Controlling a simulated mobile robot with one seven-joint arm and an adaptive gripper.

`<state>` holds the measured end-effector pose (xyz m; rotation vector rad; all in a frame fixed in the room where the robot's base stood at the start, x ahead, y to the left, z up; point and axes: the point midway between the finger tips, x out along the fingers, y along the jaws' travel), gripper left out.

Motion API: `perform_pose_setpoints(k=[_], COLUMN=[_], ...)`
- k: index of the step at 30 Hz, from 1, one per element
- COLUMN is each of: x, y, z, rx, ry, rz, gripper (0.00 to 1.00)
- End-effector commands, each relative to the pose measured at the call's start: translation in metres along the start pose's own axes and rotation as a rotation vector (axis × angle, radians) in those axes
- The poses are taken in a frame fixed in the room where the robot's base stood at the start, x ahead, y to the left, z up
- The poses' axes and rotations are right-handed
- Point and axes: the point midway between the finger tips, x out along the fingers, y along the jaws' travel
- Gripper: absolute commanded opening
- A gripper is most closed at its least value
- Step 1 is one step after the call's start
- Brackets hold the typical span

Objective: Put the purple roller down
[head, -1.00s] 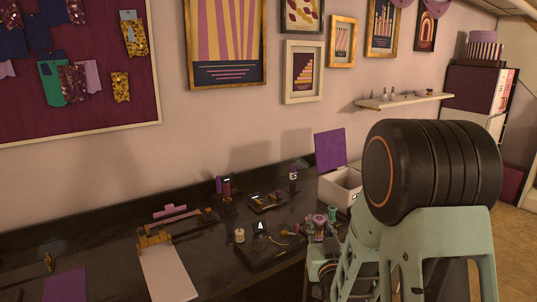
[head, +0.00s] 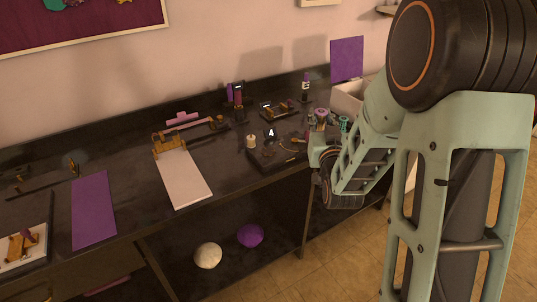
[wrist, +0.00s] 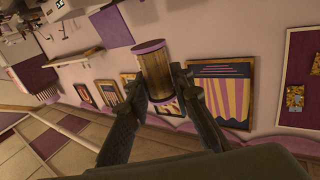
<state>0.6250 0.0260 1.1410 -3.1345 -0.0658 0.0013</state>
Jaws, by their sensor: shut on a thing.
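The purple roller (wrist: 153,70) shows in the wrist view as a brownish cylinder with purple rims at both ends. My gripper (wrist: 162,88) is shut on it, with one dark finger on each side. Behind the roller are the wall and framed pictures, seen at a steep tilt. The dark workbench (head: 228,160) runs along the wall.
A purple sheet (head: 94,209) and a white board (head: 184,181) lie on the bench. A black tray (head: 268,157), small stands and spools (head: 321,114) crowd its right part. A white box (head: 349,97) has its purple lid up. Two balls, white (head: 208,256) and purple (head: 250,235), sit below.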

Motion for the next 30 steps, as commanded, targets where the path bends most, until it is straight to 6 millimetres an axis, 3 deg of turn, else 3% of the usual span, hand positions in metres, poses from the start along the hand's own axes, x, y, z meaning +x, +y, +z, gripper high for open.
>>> perform_pose_setpoints(k=[1, 6, 18, 30], x=[0.004, 0.015, 0.03, 0.031], y=[-0.006, -0.025, -0.073, -0.121], z=[0.015, 0.028, 0.054, 0.074], rx=[0.001, 0.004, 0.006, 0.001], ry=[0.006, 0.005, 0.005, 0.004], rz=[-0.01, -0.041, -0.116, -0.192], gripper=[0.04, 0.04, 0.04, 0.04])
